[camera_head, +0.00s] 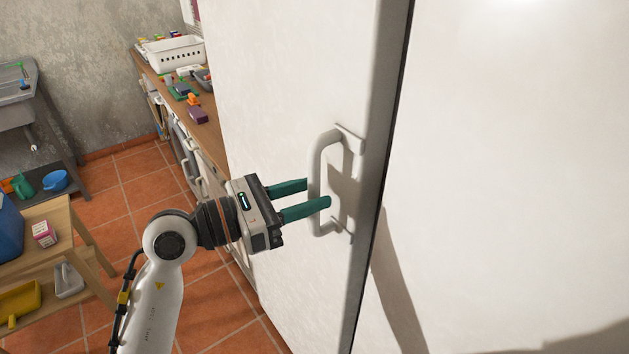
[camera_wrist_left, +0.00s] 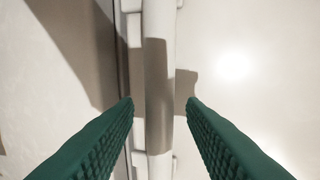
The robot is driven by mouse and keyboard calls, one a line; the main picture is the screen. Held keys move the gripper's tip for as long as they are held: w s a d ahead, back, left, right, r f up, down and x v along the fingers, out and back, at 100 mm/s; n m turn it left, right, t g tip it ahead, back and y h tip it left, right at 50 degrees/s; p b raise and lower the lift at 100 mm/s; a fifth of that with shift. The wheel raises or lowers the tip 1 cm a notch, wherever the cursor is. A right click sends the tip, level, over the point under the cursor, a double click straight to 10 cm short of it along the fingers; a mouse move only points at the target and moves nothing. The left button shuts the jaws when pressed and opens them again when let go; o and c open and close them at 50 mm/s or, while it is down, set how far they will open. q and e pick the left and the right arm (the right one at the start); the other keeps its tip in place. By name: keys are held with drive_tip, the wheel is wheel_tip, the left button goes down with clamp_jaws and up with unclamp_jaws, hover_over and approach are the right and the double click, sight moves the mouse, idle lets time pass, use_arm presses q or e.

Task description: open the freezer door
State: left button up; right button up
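The white freezer door (camera_head: 290,90) fills the middle of the head view, with a dark narrow seam along its right edge. Its pale vertical bar handle (camera_head: 318,160) stands out near that edge; it also shows upright in the middle of the left wrist view (camera_wrist_left: 158,80). My left gripper (camera_head: 318,193) is open at the handle's lower half. Its two green fingers lie on either side of the bar, with a visible gap on each side in the left wrist view (camera_wrist_left: 160,104). The far finger's tip is partly hidden behind the handle. My right gripper is not in view.
A large white panel (camera_head: 510,150) lies right of the seam. A wooden counter (camera_head: 208,140) with a white basket (camera_head: 175,54) and small items runs back on the left. A low wooden table (camera_head: 70,215) stands at the far left. Tiled floor (camera_head: 125,180) is free between them.

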use_arm(q)
drive_tip(key=shift+x, duration=0.75)
clamp_jaws()
